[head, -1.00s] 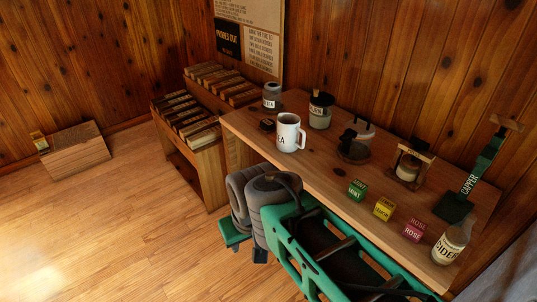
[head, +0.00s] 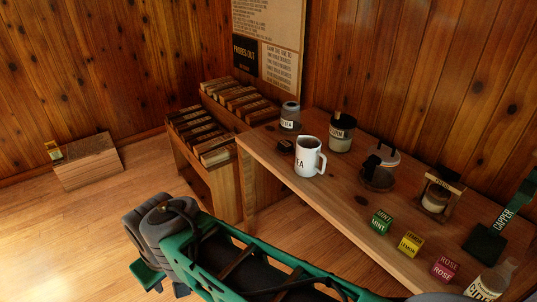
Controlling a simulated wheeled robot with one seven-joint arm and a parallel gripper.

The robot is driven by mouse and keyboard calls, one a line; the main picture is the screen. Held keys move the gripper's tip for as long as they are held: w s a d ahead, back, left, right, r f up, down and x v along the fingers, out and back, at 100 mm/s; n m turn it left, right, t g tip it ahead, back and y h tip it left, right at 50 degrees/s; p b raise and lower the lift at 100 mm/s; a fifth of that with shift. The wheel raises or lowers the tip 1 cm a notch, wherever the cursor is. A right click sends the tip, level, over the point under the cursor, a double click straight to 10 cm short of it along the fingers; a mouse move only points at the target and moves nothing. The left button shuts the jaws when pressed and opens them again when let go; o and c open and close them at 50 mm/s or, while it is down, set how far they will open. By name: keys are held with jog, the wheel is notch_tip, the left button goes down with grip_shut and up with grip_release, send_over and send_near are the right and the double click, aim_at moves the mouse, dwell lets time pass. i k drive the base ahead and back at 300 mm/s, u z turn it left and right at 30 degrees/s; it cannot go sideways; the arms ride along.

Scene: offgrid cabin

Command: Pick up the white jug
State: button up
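A white mug-shaped jug (head: 308,160) with dark lettering and a handle on its right stands upright near the left end of the wooden table (head: 345,205). My green and grey arm reaches across the lower part of the head view. My gripper (head: 162,281) is low at the left, below the grey wrist, over the floor and off the table. It is well to the left of the jug and not touching it. The wrist hides much of it, so its opening is unclear.
A glass pot (head: 379,170), coloured boxes (head: 411,244) and a capper (head: 490,240) stand further right. A record crate (head: 213,150) stands left of the table.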

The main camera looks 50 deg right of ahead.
aim_at(308, 153)
jog(key=z, duration=0.15)
jog(key=i, duration=0.95)
jog(key=z, duration=0.6)
